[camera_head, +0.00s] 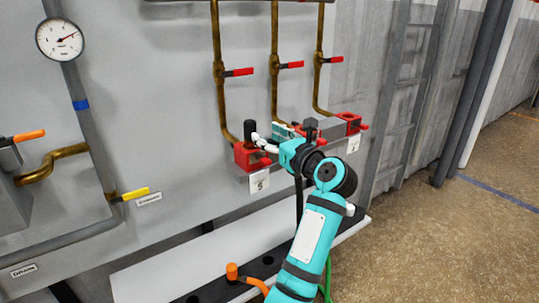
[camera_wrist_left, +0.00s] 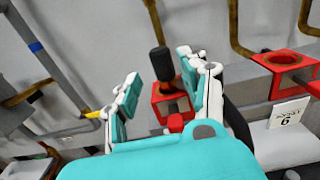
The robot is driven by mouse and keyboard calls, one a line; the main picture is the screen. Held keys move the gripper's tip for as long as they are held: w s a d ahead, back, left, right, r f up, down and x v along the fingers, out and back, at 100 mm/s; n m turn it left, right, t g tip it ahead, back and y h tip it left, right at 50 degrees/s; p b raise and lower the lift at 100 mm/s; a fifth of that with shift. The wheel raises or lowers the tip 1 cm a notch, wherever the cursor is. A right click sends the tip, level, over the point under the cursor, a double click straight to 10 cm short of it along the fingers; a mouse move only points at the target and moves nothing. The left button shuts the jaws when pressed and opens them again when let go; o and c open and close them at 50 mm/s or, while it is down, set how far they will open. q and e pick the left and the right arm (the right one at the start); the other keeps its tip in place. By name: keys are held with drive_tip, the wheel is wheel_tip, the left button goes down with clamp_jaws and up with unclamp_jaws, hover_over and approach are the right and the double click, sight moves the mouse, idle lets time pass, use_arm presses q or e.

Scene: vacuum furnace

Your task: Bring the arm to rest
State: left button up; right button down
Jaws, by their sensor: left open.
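My left arm (camera_head: 307,240), teal and black, reaches up from the bottom of the head view to the red holders on the wall. My left gripper (camera_head: 270,138) is open beside the left red holder (camera_head: 247,159). In the left wrist view the gripper (camera_wrist_left: 159,65) has its two teal and white fingers spread apart. A black cylinder (camera_wrist_left: 162,63) stands upright at the red holder (camera_wrist_left: 160,101) and shows between the fingers, apart from them. The cylinder (camera_head: 250,129) also shows in the head view. My right gripper is not in view.
Another red holder (camera_head: 352,120) is to the right. Brass pipes with red-handled valves (camera_head: 239,72) run down the wall above. A gauge (camera_head: 60,39) and a yellow-handled valve (camera_head: 134,194) are at left. A white ledge (camera_head: 150,278) lies below. Open floor (camera_head: 430,250) is at right.

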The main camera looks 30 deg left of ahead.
use_arm(q)
wheel_tip(320, 180, up, 2)
drive_tip(key=shift+r, duration=0.1)
idle(0.5)
